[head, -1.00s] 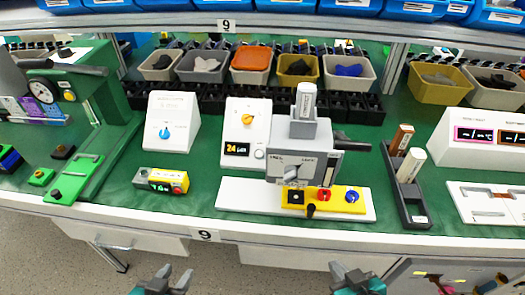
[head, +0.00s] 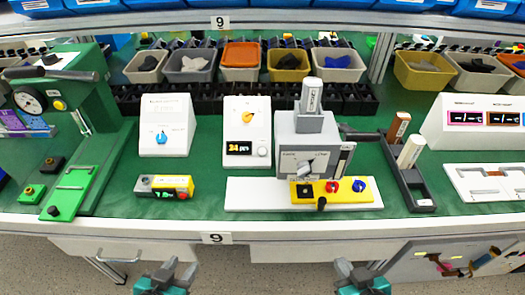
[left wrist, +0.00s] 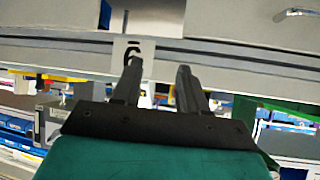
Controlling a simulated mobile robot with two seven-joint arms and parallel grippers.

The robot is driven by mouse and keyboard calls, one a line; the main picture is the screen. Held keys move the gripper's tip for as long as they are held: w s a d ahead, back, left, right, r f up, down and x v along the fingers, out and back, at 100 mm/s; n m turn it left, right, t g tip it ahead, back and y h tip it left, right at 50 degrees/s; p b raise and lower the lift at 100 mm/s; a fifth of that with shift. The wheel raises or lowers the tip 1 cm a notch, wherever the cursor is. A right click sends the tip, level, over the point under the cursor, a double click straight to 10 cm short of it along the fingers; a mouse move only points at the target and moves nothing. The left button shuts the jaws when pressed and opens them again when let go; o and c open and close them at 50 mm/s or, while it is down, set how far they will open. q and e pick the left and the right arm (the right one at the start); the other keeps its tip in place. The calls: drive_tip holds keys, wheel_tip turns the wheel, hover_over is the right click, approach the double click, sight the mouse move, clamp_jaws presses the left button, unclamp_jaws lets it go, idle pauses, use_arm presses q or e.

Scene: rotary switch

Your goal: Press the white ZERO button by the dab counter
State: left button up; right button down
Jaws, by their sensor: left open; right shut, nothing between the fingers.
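A white sloped box (head: 235,157) with an orange knob (head: 249,116) and a dark display with orange digits stands mid-table. A small round whitish button (head: 262,151) sits right of that display; its label is too small to read. A small grey, yellow and red device (head: 165,187) with a green display lies to its front left. I cannot tell which of the two is the dab counter. My left gripper (head: 173,270) is open and empty in front of the table edge; its fingers also show in the left wrist view (left wrist: 158,82). My right gripper (head: 356,272) is shut and empty, also before the edge.
A grey rotary switch unit (head: 313,150) on a white base stands just right of the white box. A white box with a blue knob (head: 166,125) stands left. Bins line the back. A green press (head: 95,125) is at far left.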

use_arm(q)
drive_tip(key=shift+w+r, duration=0.1)
drive_tip(key=shift+w, duration=0.05)
clamp_jaws()
idle(1.4)
